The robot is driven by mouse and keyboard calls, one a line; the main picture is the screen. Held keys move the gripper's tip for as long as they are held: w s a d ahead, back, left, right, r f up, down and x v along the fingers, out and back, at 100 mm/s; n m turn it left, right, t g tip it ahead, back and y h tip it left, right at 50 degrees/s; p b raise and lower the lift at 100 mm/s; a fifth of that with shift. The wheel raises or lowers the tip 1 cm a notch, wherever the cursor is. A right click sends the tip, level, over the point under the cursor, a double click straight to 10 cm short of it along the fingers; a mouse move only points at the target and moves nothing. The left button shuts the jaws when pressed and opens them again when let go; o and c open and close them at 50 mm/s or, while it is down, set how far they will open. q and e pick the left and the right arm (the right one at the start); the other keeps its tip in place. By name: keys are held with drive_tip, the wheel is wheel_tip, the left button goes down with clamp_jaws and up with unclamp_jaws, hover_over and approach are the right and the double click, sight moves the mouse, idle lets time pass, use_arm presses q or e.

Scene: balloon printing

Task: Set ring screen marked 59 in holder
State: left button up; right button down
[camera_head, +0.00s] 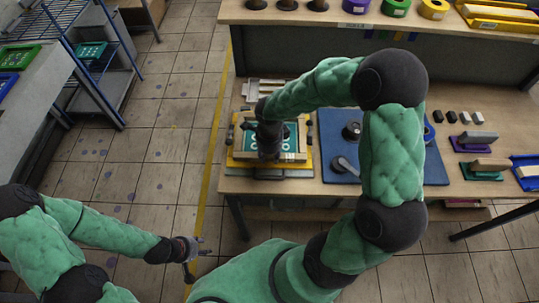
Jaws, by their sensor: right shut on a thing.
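The ring screen (290,152) shows as a green panel with pale ring marks in a light frame. It lies at the holder (238,162), a yellow base on the left part of the workbench. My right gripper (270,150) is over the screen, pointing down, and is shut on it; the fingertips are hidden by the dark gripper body. I cannot tell whether the screen rests fully in the holder. The number 59 is not readable. My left gripper (198,248) is low over the floor at the left, its fingers apart and empty.
A blue mat (331,122) with dark round tools lies right of the holder. Coloured blocks and trays, such as a blue tray (526,172), are at the bench's right. A shelf above holds tape rolls (396,7). A blue rack (100,75) stands at left; open floor lies between.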

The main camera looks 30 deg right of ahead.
drive_tip(key=shift+w+f+b, duration=0.1)
drive_tip(key=shift+f+b, duration=0.2)
drive_tip(key=shift+b, duration=0.05)
drive_tip(key=shift+f+b, duration=0.2)
drive_tip(key=shift+b, duration=0.1)
drive_tip(key=c, duration=0.8)
unclamp_jaws()
drive_tip(key=shift+r, duration=0.1)
drive_tip(key=shift+r+p, duration=0.4)
drive_tip(key=shift+p, duration=0.25)
wheel_tip(320, 180, up, 12)
drive_tip(key=shift+p, duration=1.1)
